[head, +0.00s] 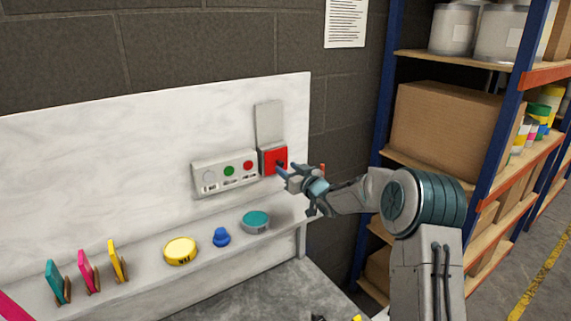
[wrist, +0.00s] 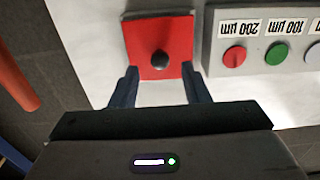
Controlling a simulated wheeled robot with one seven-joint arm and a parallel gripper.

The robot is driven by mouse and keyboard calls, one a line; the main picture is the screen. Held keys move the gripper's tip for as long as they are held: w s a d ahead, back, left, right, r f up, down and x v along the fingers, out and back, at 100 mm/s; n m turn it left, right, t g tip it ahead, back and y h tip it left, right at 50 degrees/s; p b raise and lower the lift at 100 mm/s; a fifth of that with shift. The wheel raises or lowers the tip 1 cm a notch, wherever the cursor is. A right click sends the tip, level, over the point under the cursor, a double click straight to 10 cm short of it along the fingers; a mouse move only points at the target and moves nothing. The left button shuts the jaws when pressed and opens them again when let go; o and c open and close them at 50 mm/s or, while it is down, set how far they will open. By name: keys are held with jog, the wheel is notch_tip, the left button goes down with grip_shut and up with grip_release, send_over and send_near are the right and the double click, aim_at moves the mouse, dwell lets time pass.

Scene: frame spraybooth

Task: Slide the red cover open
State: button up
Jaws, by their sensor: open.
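The red cover (head: 268,161) is a square plate on the white back panel, at the lower end of a grey upright plate (head: 269,123). In the wrist view the red cover (wrist: 143,32) fills the top centre, with a dark round knob (wrist: 160,60) on it. My gripper (head: 282,170) is in front of the cover. In the wrist view my gripper (wrist: 159,80) is open, its two dark fingers on either side of the knob's line and just short of it. I cannot tell whether the fingers touch the cover.
A button box (head: 224,172) with green and red buttons is left of the cover. On the ledge are a teal disc (head: 256,221), a blue knob (head: 221,237), a yellow disc (head: 180,251) and several coloured cards. A shelf with a cardboard box (head: 447,122) stands at right.

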jog(key=shift+x, duration=1.3)
grip_shut()
notch_tip(320, 180, up, 9)
jog(key=p, duration=0.4)
grip_release()
jog(key=shift+s, duration=0.1)
